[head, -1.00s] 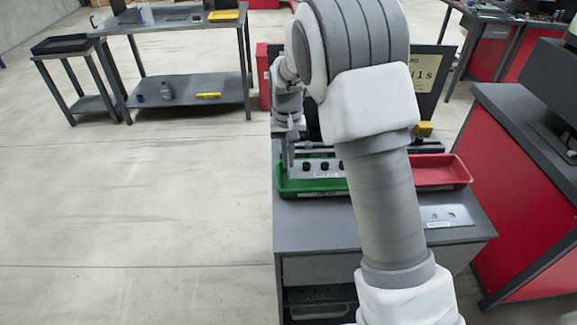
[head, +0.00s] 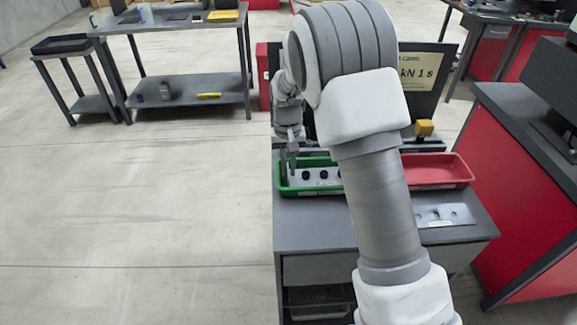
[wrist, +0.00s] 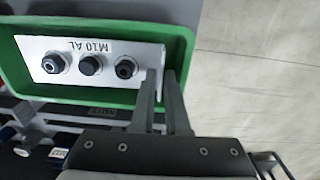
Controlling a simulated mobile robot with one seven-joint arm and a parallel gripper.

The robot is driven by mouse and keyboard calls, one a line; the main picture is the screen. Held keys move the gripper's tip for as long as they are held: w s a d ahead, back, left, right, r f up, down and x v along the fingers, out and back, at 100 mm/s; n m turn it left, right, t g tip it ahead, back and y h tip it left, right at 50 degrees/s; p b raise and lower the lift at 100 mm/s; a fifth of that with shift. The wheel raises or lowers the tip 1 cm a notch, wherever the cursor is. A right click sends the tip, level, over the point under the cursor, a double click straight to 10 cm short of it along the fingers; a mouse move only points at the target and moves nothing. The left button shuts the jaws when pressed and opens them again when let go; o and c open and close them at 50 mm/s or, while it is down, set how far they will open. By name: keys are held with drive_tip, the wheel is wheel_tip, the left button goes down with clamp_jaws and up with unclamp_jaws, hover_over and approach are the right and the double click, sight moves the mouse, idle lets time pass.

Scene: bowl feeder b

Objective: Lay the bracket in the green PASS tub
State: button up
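The bracket (wrist: 108,62) is a pale metal plate marked M10 AL with three dark round fittings. It lies low inside the green tub (wrist: 187,45), roughly level, with its raised end flange towards my gripper. In the head view the bracket (head: 322,186) shows between the walls of the green tub (head: 311,194), its right part hidden by my arm. My gripper (wrist: 161,80) points down at the tub's left end in the head view, with its fingers close on both sides of the flange. Whether the bracket rests fully on the tub floor is hard to see.
A red tub (head: 440,170) stands right of the green one on the grey bench (head: 318,225). A plate with holes (head: 443,214) lies at the bench's front right. A dark display (head: 425,78) stands behind. Open floor lies to the left.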

drive_tip(key=shift+o, duration=1.2)
wheel_tip(320, 180, up, 13)
drive_tip(key=p, duration=0.2)
drive_tip(key=shift+r, duration=0.2)
drive_tip(key=s+d+r+t, duration=0.1)
drive_tip(key=s+d+r, duration=0.3)
drive_tip(key=s+r, duration=0.3)
drive_tip(key=s+d+r+t, duration=0.2)
drive_tip(key=s+d, duration=0.1)
drive_tip(key=s, duration=0.8)
drive_tip(key=s+d+r+t, duration=0.2)
drive_tip(key=s+d, duration=0.2)
drive_tip(key=s, duration=0.7)
drive_tip(key=shift+s+t, duration=0.15)
drive_tip(key=shift+t, duration=0.15)
drive_tip(key=shift+r, duration=0.1)
